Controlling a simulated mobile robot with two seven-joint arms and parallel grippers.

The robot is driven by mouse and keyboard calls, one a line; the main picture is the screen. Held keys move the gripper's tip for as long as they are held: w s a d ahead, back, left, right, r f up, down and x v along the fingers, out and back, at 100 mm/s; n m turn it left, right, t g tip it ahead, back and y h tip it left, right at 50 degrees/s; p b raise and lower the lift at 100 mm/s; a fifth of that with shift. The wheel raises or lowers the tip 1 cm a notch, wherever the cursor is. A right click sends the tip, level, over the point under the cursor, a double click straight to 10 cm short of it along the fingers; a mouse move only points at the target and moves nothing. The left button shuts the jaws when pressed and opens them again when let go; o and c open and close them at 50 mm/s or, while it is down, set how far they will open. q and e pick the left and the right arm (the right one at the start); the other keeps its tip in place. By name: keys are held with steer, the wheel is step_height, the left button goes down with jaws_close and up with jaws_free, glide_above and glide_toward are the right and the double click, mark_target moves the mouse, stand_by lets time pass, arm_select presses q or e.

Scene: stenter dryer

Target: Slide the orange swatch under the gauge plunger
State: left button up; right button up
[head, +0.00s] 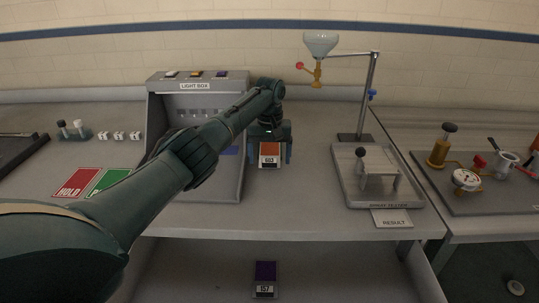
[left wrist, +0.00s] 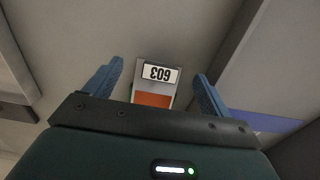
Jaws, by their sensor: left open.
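The orange swatch (head: 269,149), on a card labelled 603, lies on the bench just right of the light box. My left gripper (head: 270,162) is open, with a blue finger on either side of the card. In the left wrist view, the swatch (left wrist: 153,99) lies between the open fingers of my left gripper (left wrist: 159,70), with a gap on both sides. A round white dial gauge (head: 466,180) with brass parts sits on a dark tray at the right. Its plunger is too small to make out. My right gripper is not in view.
The spray tester (head: 352,187) and a tall stand (head: 369,95) with a funnel stand between swatch and gauge. A gap separates the two benches. The light box (head: 197,82) is left. A purple swatch (head: 265,271) lies on the lower shelf. Red and green cards (head: 76,182) lie far left.

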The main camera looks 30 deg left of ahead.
arm_select(q)
step_height(320, 180, up, 13)
steer(key=shift+r, duration=0.15)
